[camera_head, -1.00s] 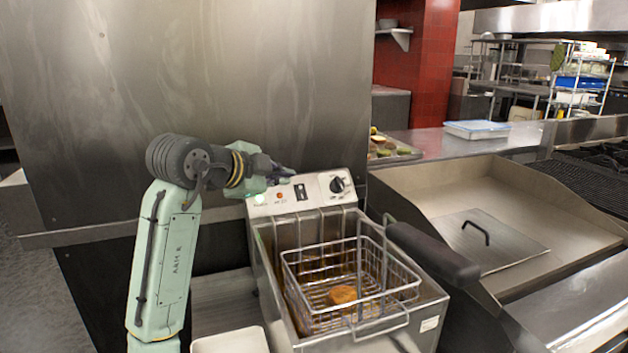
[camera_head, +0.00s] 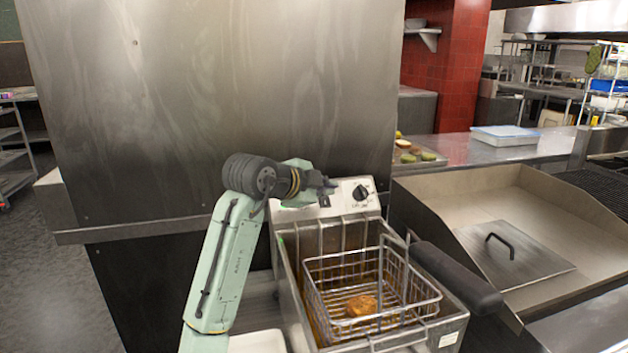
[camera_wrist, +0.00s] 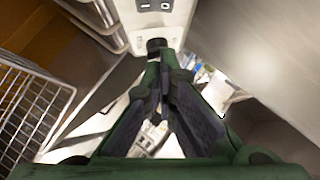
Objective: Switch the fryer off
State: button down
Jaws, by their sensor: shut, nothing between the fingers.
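The fryer (camera_head: 452,318) stands below centre in the head view, with a white control panel (camera_head: 345,190) along its back. The panel has a black knob (camera_head: 361,191). The rocker switch (camera_wrist: 155,5), marked with a line and a circle, shows at the top edge of the wrist view. I cannot tell from this which way it is pressed. My gripper (camera_head: 330,186) is at the panel, left of the knob, and covers part of it. In the wrist view my gripper (camera_wrist: 157,45) is shut and empty, its tips just below the switch; contact is unclear.
A wire basket (camera_head: 372,290) with a fried piece (camera_head: 361,305) sits in the fryer, its black handle (camera_head: 455,277) pointing right. A steel wall (camera_head: 210,100) rises behind. A griddle with a steel lid (camera_head: 515,257) is at the right. A white tray (camera_head: 258,341) is at the front.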

aim_at(324, 199)
jog(key=w+f, duration=0.1)
jog(key=w+p, duration=0.1)
jog(key=w, duration=0.1)
jog(key=w+f+p, duration=0.1)
jog(key=shift+w+d+f, duration=0.15)
jog(key=shift+d+f, duration=0.05)
jog(key=shift+f, duration=0.15)
jog(key=shift+w+a+f, duration=0.1)
jog(key=shift+w+f, duration=0.25)
jog(key=shift+f, duration=0.05)
jog(key=shift+s, duration=0.15)
